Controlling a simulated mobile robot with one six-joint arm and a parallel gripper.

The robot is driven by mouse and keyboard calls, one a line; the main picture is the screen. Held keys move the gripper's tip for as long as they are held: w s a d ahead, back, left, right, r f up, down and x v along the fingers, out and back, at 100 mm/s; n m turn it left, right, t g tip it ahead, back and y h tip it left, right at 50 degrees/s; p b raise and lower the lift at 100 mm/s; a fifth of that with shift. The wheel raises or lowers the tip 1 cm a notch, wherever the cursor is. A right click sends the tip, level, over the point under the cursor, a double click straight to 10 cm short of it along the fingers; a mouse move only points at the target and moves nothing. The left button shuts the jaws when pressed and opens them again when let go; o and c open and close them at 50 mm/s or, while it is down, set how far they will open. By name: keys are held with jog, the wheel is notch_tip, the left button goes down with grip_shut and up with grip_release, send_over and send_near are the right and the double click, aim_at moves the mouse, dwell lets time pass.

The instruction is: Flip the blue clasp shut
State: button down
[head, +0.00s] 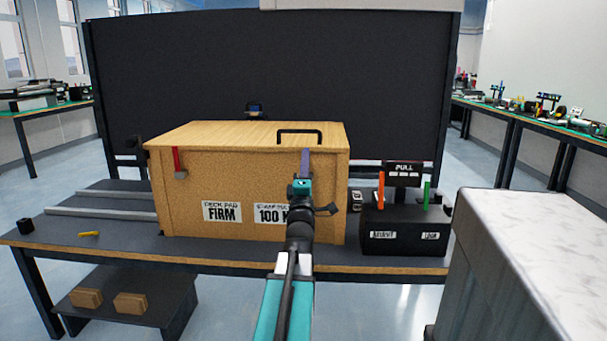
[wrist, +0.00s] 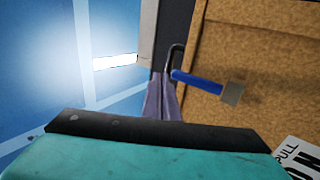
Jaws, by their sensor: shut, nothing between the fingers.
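The wooden crate (head: 180,215) stands on the dark workbench. In the wrist view the blue clasp (wrist: 197,82) is a short bar against the crate's face, with a grey block (wrist: 233,92) at its right end. I cannot tell whether the bar is latched on that block. In the head view my arm and gripper cover this clasp. My gripper (head: 306,153) is at the crate's front right, with its purple-grey fingers shut and empty. In the wrist view the fingertips (wrist: 163,80) appear just left of the blue bar; contact is unclear.
A red clasp (head: 177,160) hangs on the crate's front left. A black handle (head: 300,131) is on the lid. A black box (head: 400,246) with orange and green levers stands to the right. A pale-topped grey block (head: 530,230) fills the right foreground.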

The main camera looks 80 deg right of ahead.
jog(key=a, duration=0.2)
jog(key=s+a+b, duration=0.1)
jog(key=a, duration=0.1)
jog(key=shift+f+b, duration=0.2)
jog(key=shift+b, duration=0.1)
jog(key=a+b, duration=0.1)
jog(key=b, duration=0.3)
jog(key=shift+a, duration=0.25)
jog(key=a+b, duration=0.1)
jog(key=b, duration=0.1)
jog(key=shift+s+b, duration=0.1)
jog(key=shift+b, duration=0.25)
jog(key=shift+a+b, duration=0.15)
jog(key=shift+b, duration=0.45)
jog(key=a+b, duration=0.1)
jog(key=b, duration=0.1)
jog(key=a+b, duration=0.1)
jog(key=b, duration=0.2)
jog(key=a+b, duration=0.2)
jog(key=b, duration=0.1)
jog(key=shift+s+r, duration=0.15)
jog(key=shift+s, duration=0.1)
